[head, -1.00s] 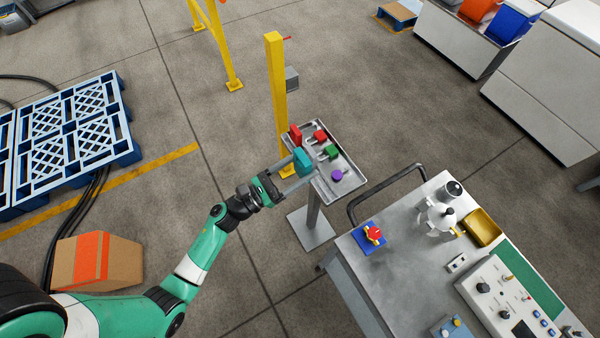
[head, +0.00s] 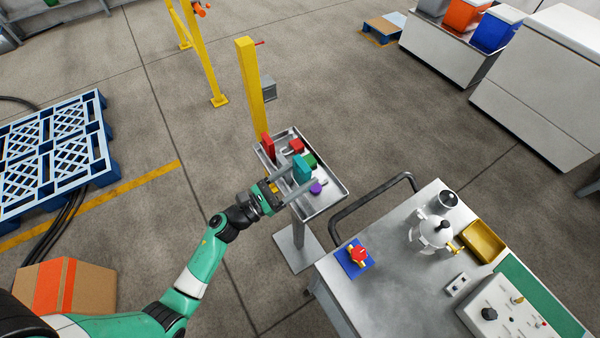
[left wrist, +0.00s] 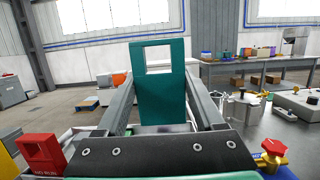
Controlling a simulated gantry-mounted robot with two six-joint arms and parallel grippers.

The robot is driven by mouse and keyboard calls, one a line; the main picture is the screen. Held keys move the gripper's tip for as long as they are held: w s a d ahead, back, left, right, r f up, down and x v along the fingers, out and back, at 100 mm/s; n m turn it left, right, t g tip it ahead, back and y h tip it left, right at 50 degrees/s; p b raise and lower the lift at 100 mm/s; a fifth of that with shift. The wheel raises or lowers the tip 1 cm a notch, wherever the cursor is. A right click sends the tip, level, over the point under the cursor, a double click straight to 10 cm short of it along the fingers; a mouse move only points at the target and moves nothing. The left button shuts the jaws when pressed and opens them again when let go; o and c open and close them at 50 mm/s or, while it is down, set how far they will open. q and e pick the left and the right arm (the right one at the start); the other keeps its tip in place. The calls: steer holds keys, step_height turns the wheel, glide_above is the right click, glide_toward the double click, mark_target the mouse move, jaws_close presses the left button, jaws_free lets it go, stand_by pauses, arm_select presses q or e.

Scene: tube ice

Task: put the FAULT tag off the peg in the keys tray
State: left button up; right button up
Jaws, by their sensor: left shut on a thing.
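My left gripper (head: 303,172) is shut on a teal tag (head: 301,166) and holds it upright over the grey keys tray (head: 335,186). In the left wrist view the teal tag (left wrist: 162,98) stands between the two fingers, with a square hole near its top. No lettering shows on this face, so I cannot read whether it says FAULT. The tray holds a red tag (head: 268,145) at its left side and keys with red (head: 297,146), green (head: 310,160) and purple (head: 316,187) heads. The thin red peg (head: 260,43) on the yellow post (head: 250,85) is bare. My right gripper is out of view.
A steel cart (head: 395,275) with a handrail (head: 370,195) stands to the right of the tray. A cardboard box (head: 68,285) and blue pallet (head: 50,150) are at left.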

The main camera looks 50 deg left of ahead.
arm_select(q)
step_height(320, 180, down, 7)
steer(key=b, duration=0.5)
stand_by(0.3)
steer(key=shift+f+b, duration=0.1)
steer(key=shift+b, duration=0.2)
steer(key=shift+f+b, duration=2.05)
steer(key=shift+b, duration=0.15)
steer(key=o, duration=1.1)
steer(key=v, duration=1.1)
steer(key=shift+s+a, duration=0.1)
steer(key=shift+s, duration=0.25)
